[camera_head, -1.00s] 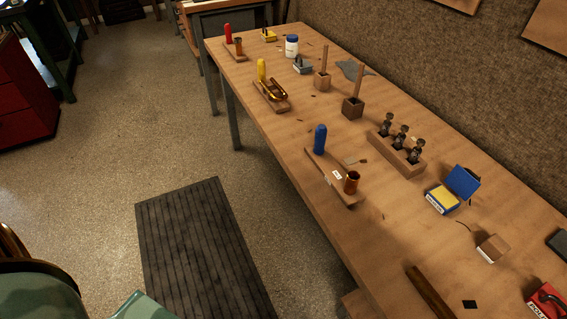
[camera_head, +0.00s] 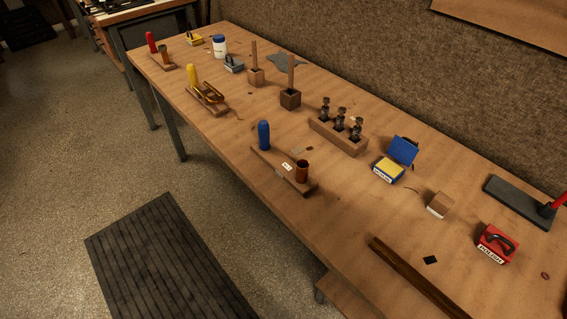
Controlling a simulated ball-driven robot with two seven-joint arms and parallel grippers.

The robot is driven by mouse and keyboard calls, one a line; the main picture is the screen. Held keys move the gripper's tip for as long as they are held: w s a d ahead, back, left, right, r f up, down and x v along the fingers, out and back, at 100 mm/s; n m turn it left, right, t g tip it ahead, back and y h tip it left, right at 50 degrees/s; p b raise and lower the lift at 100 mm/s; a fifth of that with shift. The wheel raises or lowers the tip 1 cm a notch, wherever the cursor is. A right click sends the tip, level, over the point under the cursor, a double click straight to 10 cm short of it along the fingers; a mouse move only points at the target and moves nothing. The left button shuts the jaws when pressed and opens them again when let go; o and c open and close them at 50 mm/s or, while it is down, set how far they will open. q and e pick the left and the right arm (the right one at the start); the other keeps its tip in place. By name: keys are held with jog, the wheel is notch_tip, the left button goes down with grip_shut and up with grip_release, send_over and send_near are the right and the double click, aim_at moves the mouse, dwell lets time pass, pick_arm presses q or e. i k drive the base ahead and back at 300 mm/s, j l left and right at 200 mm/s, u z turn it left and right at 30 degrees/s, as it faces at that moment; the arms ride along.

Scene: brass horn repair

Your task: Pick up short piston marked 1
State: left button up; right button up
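Several dark metal pistons stand upright in a long wooden block (camera_head: 338,137) on the workbench, towards the wall. Three show: a left piston (camera_head: 325,108), a middle piston (camera_head: 340,119) and a right piston (camera_head: 356,128). Any number marks on them are too small to read, so I cannot tell which is marked 1. Their lower parts are hidden in the block. Neither of my grippers is in view.
In front of the block lies a wooden board (camera_head: 272,168) with a blue handle (camera_head: 264,135) and a copper cup (camera_head: 302,171). A blue and yellow box (camera_head: 389,170) stands to its right. A long wooden bar (camera_head: 415,275) lies near the front edge.

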aim_at(340, 118)
jog(key=z, duration=0.45)
jog(key=i+j+z, duration=0.15)
jog(key=j+z, duration=0.3)
jog(key=j, duration=0.2)
jog(key=i+j+z, duration=0.1)
jog(key=j+z, duration=0.4)
jog(key=j, duration=0.15)
